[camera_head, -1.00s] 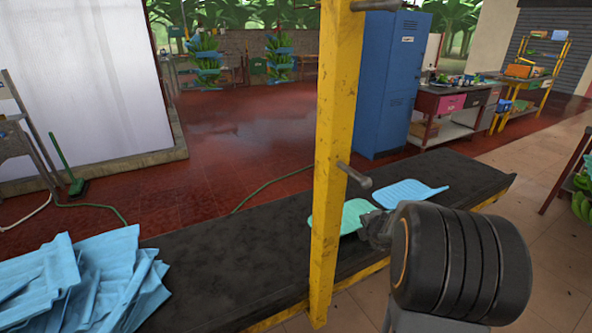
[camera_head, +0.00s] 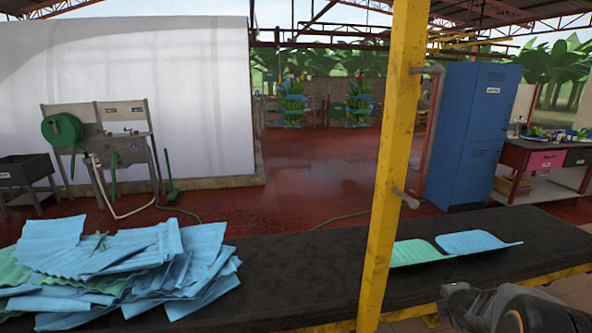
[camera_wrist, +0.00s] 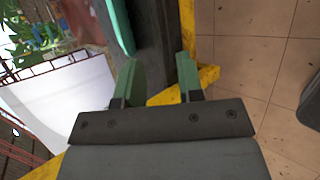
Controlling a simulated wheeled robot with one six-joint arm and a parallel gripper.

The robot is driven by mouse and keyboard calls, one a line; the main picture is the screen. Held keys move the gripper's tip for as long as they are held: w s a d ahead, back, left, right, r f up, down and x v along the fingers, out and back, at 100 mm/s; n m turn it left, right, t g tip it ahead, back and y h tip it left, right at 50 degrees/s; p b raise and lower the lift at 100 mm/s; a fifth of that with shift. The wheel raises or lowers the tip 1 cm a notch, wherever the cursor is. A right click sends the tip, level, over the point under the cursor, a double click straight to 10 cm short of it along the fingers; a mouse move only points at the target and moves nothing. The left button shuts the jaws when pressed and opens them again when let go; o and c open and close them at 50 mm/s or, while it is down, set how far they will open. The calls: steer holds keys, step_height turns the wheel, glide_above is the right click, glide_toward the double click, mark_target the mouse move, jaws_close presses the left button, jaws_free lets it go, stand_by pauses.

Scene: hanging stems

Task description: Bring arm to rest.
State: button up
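My arm (camera_head: 490,308) shows only in part at the bottom right of the head view, in front of the black conveyor belt (camera_head: 330,265). Beyond the fingers are the dark belt (camera_wrist: 154,45) and a yellow frame piece (camera_wrist: 207,75). A green pad's edge (camera_wrist: 118,28) shows to the left of the fingers.
A yellow post (camera_head: 390,150) stands in front of the belt. A pile of blue pads (camera_head: 130,255) lies at the belt's left; a green pad (camera_head: 415,252) and a blue pad (camera_head: 475,242) lie to the right. Tiled floor (camera_wrist: 250,60) is clear beside the gripper.

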steer(key=s+a+r+m+g+y+p, duration=0.15)
steer(key=a+m, duration=0.45)
steer(key=m, duration=0.6)
steer(key=s+a+m+g+y, duration=0.1)
steer(key=s+a+m+y, duration=0.3)
steer(key=m, duration=0.8)
steer(key=s+a+r+m+g+y+p, duration=0.1)
steer(key=a+m, duration=0.6)
steer(key=m, duration=0.5)
steer(key=s+a+r+n+g+h+p, duration=0.1)
steer(key=s+a+r+n, duration=0.2)
steer(key=n, duration=0.6)
steer(key=s+a+r+n+g+h+p, duration=0.1)
steer(key=s+a+r+n+h+p, duration=0.1)
steer(key=s+r+n, duration=0.3)
steer(key=shift+s+a+r+n, duration=0.3)
steer(key=shift+s+a+n, duration=0.4)
steer(key=shift+n, duration=1.2)
